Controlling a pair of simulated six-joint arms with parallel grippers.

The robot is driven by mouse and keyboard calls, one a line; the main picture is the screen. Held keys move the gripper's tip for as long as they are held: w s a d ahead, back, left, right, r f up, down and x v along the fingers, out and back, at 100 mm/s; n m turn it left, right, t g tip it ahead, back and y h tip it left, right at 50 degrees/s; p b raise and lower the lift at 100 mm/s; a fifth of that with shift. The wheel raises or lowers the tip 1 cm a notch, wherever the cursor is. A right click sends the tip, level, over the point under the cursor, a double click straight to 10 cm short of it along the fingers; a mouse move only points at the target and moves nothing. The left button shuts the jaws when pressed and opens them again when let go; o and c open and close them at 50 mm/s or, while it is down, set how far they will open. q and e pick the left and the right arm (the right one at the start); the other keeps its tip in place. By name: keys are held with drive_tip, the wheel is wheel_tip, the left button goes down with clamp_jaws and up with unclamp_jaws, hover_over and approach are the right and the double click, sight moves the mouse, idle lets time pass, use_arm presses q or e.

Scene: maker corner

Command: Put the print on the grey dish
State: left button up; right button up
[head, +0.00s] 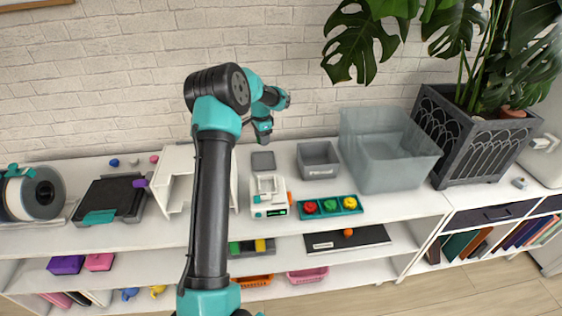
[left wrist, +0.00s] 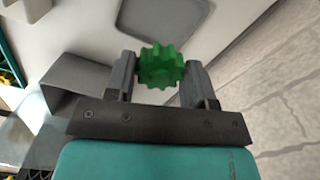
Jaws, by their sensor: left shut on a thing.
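The print is a green gear-shaped piece (left wrist: 161,67), seen in the left wrist view between my two fingers. My left gripper (head: 264,139) is shut on it, up in the air near the brick wall. The gear cannot be made out in the head view. The grey dish (head: 263,161) is a flat, rounded square on the white shelf top, just below my gripper in the picture. It also shows in the left wrist view (left wrist: 165,22), beyond the gear and apart from it. It looks empty. My right gripper is not in view.
A grey open bin (head: 318,160) stands right of the dish, with a large translucent tub (head: 390,150) beyond it. A small white-orange machine (head: 268,196) and a teal tray (head: 328,207) with red, green and yellow pieces stand in front. A white frame (head: 178,165) is left.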

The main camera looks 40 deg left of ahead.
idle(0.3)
use_arm(q)
hover_over(263, 161)
drive_tip(key=shift+d+f, duration=0.1)
drive_tip(key=shift+f, duration=3)
drive_tip(key=shift+f, duration=1.9)
drive_tip(key=shift+f, duration=0.15)
drive_tip(key=o, duration=0.9)
wheel_tip(263, 161, up, 12)
drive_tip(key=shift+r, duration=0.2)
